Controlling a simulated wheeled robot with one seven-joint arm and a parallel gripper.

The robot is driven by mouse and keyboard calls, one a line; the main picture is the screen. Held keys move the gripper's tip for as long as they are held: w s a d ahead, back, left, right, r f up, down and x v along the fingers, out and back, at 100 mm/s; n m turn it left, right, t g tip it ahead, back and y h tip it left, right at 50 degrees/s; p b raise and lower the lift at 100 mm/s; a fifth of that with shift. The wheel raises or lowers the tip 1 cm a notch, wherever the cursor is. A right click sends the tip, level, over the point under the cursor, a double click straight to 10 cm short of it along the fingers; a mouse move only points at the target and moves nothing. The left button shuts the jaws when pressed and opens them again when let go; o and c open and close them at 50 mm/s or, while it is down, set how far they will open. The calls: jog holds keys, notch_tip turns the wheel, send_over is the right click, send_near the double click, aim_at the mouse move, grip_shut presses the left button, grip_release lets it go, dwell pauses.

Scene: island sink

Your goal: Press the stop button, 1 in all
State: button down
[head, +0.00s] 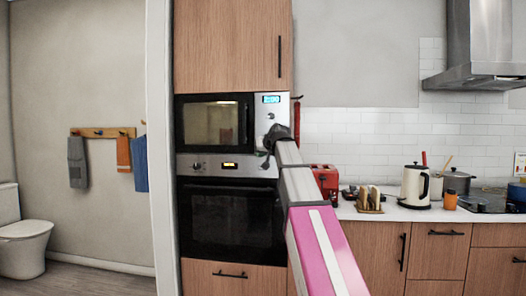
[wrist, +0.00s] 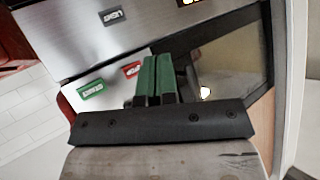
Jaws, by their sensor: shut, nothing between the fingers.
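The built-in microwave (head: 215,122) has a dark door and a silver control panel at its right with a lit blue display. In the wrist view a small red stop button (wrist: 131,69) sits on the pale panel, beside a green start button (wrist: 90,90). My gripper (wrist: 158,68) is shut with green fingers, and its tips show just right of the stop button. Contact with the button cannot be told. In the head view my gripper (head: 270,145) is in front of the lower panel, and my arm hides part of it.
A grey labelled button (wrist: 112,17) is on the panel in the wrist view. An oven (head: 230,220) is below the microwave. A red toaster (head: 325,180) and a kettle (head: 414,186) stand on the counter at right. A pale wall edge (head: 158,150) is at left.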

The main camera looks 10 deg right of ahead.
jog(key=shift+w, duration=0.15)
jog(key=w+d, duration=0.2)
jog(key=w, duration=0.6)
jog(key=shift+d, duration=0.4)
jog(key=shift+w, duration=0.2)
dwell(1.9)
jog(key=shift+w+d, duration=0.15)
jog(key=shift+w, duration=0.15)
jog(key=shift+w+d, duration=0.1)
jog(key=shift+w, duration=0.2)
dwell(0.6)
jog(key=shift+s, duration=0.1)
jog(key=shift+s+a, duration=0.25)
jog(key=shift+s, duration=0.4)
jog(key=shift+s+a, duration=0.25)
jog(key=shift+s, duration=0.55)
jog(key=shift+s+a, duration=0.25)
jog(key=shift+s, duration=0.55)
jog(key=shift+s+a, duration=0.25)
jog(key=shift+s, duration=0.55)
